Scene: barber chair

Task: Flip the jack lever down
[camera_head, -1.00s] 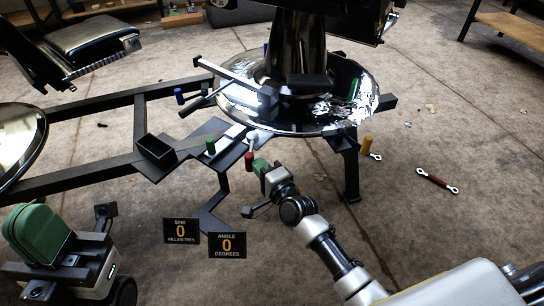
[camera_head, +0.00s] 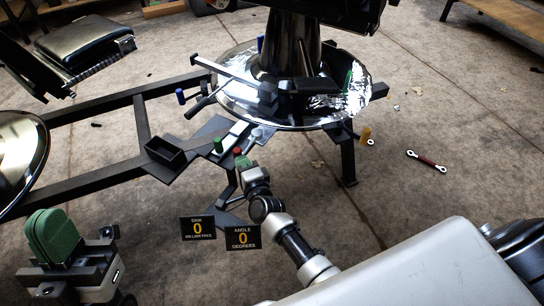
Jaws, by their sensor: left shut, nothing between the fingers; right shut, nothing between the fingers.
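A long grey bar (camera_head: 222,73) with a dark end runs from the left to the chair's round chrome base (camera_head: 350,104). Below it a thinner rod with a black handle (camera_head: 197,107) slopes down to the left. I cannot tell for certain which of these is the jack lever. My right gripper (camera_head: 243,163) is shut with green fingertips, low in front of the base, close to a red peg (camera_head: 237,152); I cannot tell whether they touch. My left gripper (camera_head: 52,236) is shut and empty at the lower left, far from both bars.
A green peg (camera_head: 218,144), a blue peg (camera_head: 180,96) and a yellow peg (camera_head: 365,135) stand around the base. A black open box (camera_head: 165,154) sits on the dark frame.

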